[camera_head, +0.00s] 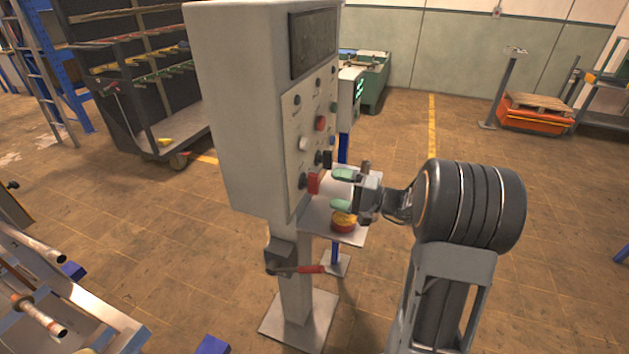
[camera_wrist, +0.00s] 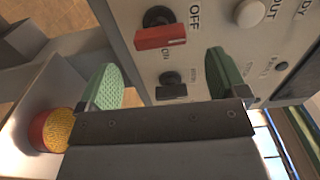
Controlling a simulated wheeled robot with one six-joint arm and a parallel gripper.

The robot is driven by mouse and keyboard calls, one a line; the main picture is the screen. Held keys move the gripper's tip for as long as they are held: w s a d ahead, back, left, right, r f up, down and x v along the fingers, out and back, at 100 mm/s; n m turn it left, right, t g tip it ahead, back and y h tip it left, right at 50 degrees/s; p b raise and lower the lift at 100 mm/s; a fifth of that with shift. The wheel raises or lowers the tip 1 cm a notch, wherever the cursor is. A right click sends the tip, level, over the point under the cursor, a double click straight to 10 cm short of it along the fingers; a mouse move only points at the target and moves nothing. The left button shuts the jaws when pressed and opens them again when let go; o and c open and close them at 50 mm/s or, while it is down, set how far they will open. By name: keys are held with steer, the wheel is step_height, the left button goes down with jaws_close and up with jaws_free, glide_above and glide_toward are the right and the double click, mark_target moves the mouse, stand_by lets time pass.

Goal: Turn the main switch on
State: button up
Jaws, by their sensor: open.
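The main switch, a red rotary handle on a black base (camera_head: 313,183), sits low on the front of the grey control cabinet (camera_head: 240,110). In the wrist view the red handle (camera_wrist: 160,37) lies crosswise between the printed words OFF and ON. My gripper (camera_head: 341,190) is open and empty, with its green finger pads facing the panel close to the red handle. In the wrist view the pads of my gripper (camera_wrist: 165,78) stand apart, with the handle beyond and between them, not visibly touched. Which label the handle points to cannot be told.
A black switch (camera_wrist: 170,79) and a white button (camera_wrist: 250,13) are near the red handle.

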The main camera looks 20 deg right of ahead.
mark_target(318, 185)
steer(key=shift+p+x, duration=0.7)
steer(key=shift+x, duration=2.75)
steer(key=c, duration=0.9)
